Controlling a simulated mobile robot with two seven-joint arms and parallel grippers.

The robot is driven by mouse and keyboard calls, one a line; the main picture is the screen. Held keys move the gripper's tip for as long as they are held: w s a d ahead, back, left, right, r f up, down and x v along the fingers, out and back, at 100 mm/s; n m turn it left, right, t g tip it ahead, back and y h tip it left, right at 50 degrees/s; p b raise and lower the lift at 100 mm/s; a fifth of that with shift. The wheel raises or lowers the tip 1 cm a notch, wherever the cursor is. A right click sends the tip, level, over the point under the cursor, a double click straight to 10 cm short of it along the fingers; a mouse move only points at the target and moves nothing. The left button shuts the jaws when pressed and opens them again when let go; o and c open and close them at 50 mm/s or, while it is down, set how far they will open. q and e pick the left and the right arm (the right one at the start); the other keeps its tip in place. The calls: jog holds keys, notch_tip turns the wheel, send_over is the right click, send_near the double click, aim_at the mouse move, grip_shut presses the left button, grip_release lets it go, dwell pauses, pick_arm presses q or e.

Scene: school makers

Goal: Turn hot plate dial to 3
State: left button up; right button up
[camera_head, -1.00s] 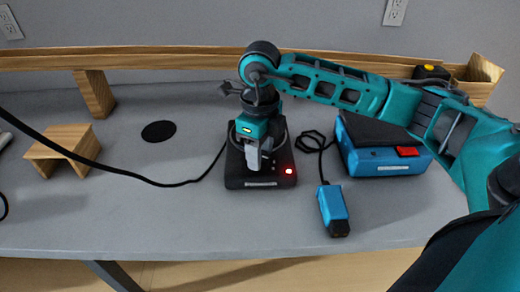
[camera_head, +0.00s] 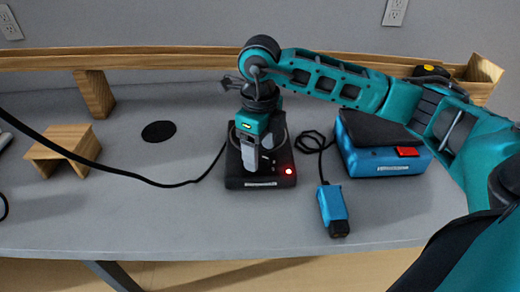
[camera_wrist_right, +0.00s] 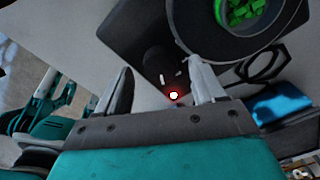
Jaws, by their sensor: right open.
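The black hot plate (camera_head: 236,181) stands on the grey bench, with a red light lit at its front right. In the right wrist view its body shows again (camera_wrist_right: 135,22), with the dark round dial (camera_wrist_right: 155,62) and white marks near it. A round dish (camera_wrist_right: 287,30) with green pieces sits on the plate. My right gripper (camera_head: 252,163) is over the front of the hot plate. In the right wrist view its two fingers (camera_wrist_right: 162,80) are apart, on either side of the dial's line; contact is unclear. The dial setting cannot be read. My left gripper is out of view.
A blue and black case (camera_head: 388,160) with a red latch stands right of the hot plate. A blue corded device (camera_head: 332,205) lies in front of it. A wooden stand (camera_head: 62,143) and a black disc (camera_head: 158,131) are left. A cable crosses the bench.

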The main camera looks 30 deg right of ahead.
aim_at(260, 156)
pick_arm(q)
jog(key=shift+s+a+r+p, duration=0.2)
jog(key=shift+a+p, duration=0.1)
jog(key=shift+p, duration=0.35)
pick_arm(e)
notch_tip(260, 156, up, 12)
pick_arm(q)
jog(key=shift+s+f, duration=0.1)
pick_arm(e)
jog(key=shift+f, duration=0.1)
